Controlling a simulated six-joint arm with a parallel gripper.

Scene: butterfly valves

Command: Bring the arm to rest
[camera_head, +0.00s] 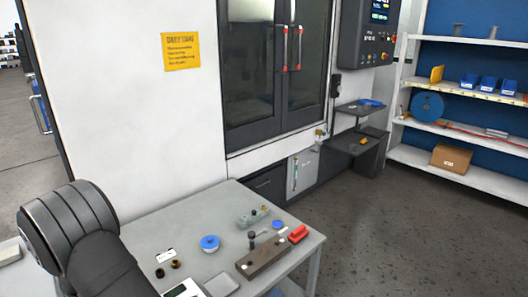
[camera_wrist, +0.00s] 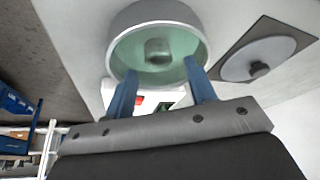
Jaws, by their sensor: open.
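My arm (camera_head: 75,235) shows at the lower left in the head view, dark grey and segmented, beside the table's left end. My gripper is out of the head view. In the wrist view my gripper (camera_wrist: 160,72) has two blue fingers spread apart with nothing between them. Beyond the fingertips is a round pale housing (camera_wrist: 201,52) with a green inside and a grey knob-like part in it. I cannot tell whether the fingers touch it.
A grey table (camera_head: 140,235) holds a blue round part (camera_head: 210,243), a brown block (camera_head: 262,259), a red item (camera_head: 298,234) and a grey-green fixture (camera_head: 252,217). In the wrist view, a round disc on a dark plate (camera_wrist: 258,60) is at right. Shelves (camera_head: 465,118) stand at the far right.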

